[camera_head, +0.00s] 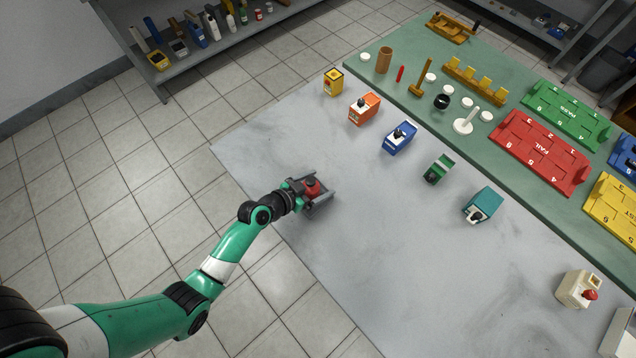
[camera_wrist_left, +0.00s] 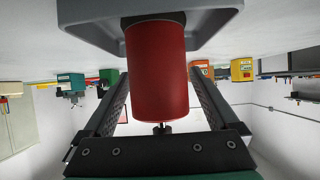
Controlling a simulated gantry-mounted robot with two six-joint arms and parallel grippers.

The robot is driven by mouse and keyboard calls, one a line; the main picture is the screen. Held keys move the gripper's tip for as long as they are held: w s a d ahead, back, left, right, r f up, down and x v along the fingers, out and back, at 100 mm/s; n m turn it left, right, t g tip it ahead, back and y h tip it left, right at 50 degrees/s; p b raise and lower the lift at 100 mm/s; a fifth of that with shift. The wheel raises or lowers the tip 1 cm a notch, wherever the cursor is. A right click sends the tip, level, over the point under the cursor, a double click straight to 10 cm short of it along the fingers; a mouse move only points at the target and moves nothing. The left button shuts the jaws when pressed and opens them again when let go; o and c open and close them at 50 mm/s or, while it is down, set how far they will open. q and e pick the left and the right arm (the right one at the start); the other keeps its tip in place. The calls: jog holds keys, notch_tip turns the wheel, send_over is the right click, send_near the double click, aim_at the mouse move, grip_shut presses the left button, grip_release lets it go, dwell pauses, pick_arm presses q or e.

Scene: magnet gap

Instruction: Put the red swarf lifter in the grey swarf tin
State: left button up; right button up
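The red swarf lifter (camera_head: 312,188) is a red cylinder with a dark knob, at the near left edge of the pale table. It also shows in the left wrist view (camera_wrist_left: 158,75), which is upside down. My left gripper (camera_head: 313,193) has one finger along each side of its body, with fingertips at its sides. The grey swarf tin (camera_head: 325,203) is right at the lifter, its grey walls showing beside it; it also fills the top of the wrist view (camera_wrist_left: 218,18). The lifter's lower end overlaps the tin there; how deep it sits, I cannot tell. My right gripper is not in view.
A row of small blocks stands farther back: yellow (camera_head: 333,82), orange (camera_head: 364,108), blue (camera_head: 399,138), green (camera_head: 438,169) and teal (camera_head: 482,205). A cream block (camera_head: 578,290) is at the right. A green bench mat (camera_head: 400,75) holds coloured trays. The near table is clear.

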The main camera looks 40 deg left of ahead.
pick_arm(q)
jog(key=shift+r+p, duration=0.3)
jog(key=shift+p, duration=0.05)
jog(key=p+v, duration=0.2)
jog(key=v, duration=0.9)
jog(key=shift+s+p, duration=0.35)
jog(key=shift+s, duration=0.1)
